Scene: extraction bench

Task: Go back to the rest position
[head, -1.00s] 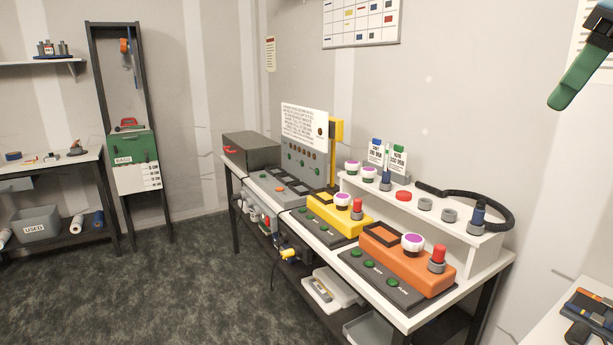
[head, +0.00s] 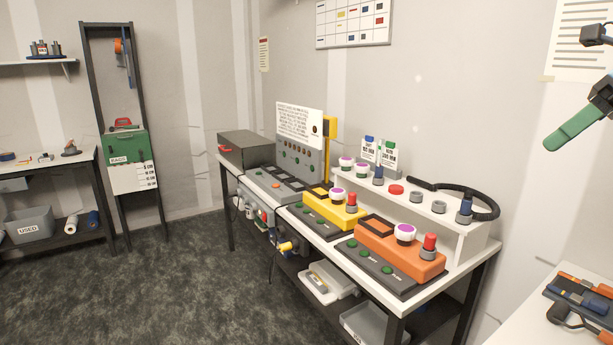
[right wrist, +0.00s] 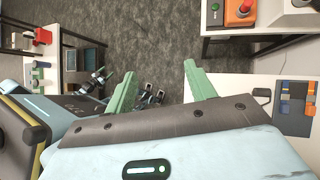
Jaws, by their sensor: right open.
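My right gripper (head: 575,128) is at the upper right of the head view, in front of the wall and well clear of the bench. One long green finger shows there, pointing down and left. In the right wrist view my right gripper (right wrist: 160,82) shows two green fingers spread wide with nothing held between them. My left gripper is not in the head view.
The white bench (head: 408,322) carries an orange unit (head: 400,258), a yellow unit (head: 333,209) and a raised white shelf (head: 465,241) with caps and a black cable loop. A side table (head: 530,325) stands at lower right. Dark floor (head: 150,295) is free at left.

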